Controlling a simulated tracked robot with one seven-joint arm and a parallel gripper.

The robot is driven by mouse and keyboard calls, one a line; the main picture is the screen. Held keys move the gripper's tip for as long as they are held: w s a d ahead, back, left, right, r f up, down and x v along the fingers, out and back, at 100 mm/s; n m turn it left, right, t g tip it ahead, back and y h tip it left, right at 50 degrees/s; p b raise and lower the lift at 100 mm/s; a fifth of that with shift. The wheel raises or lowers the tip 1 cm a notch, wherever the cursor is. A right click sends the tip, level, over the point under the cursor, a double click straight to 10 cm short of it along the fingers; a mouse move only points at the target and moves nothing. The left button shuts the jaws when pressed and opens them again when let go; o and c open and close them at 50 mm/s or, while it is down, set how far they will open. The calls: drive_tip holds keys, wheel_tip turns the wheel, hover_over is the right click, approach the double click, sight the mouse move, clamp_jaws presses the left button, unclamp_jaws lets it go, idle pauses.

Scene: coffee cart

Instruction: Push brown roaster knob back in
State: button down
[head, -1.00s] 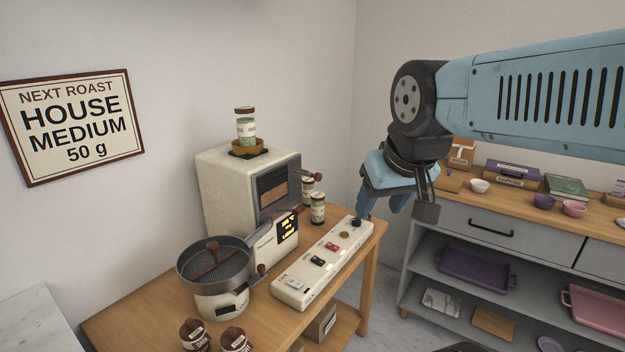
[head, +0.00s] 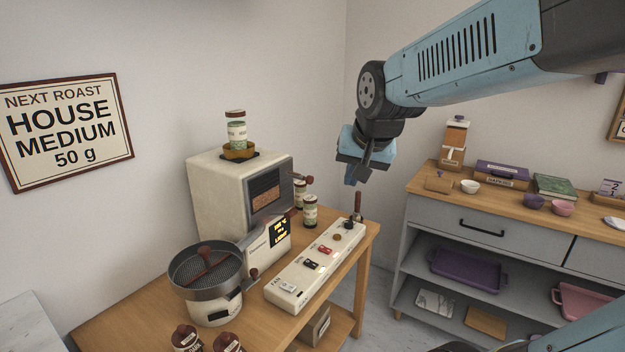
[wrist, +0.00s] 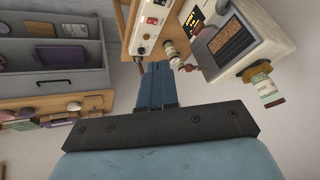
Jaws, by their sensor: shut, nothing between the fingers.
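The cream roaster (head: 215,200) stands at the back of the wooden table, with a dark window on its front. A brown knob (head: 310,179) sticks out from the roaster's front on a short stem; in the wrist view a brown knob (wrist: 187,67) shows beside the roaster (wrist: 262,22). My gripper (head: 351,181) is shut and empty, pointing down. It hangs in the air to the right of the roaster knob, above the table's far right end, apart from everything. In the wrist view its blue fingers (wrist: 157,68) lie together.
A long switch panel (head: 292,283) lies on the table, with an upright brown handle (head: 358,203) at its far end. Jars (head: 310,210) stand before the roaster. A cooling pan (head: 207,272) is at the front left. A grey shelf unit (head: 460,225) stands right.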

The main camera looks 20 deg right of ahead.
sight(307, 179)
drive_tip(key=w+d+f+m, duration=0.1)
drive_tip(key=w+m, duration=0.1)
drive_tip(key=w, duration=0.5)
drive_tip(key=w+d+f+m+t, duration=0.1)
drive_tip(key=w+f+m, duration=0.1)
drive_tip(key=w, duration=0.5)
drive_tip(key=shift+w+f+m, duration=0.15)
drive_tip(key=shift+w+m, duration=0.1)
drive_tip(key=shift+m, duration=0.35)
drive_tip(key=w+a+f, duration=0.2)
drive_tip(key=w+f, duration=0.6)
drive_tip(key=w, duration=0.1)
drive_tip(key=shift+a, duration=0.15)
drive_tip(key=shift+w, duration=0.15)
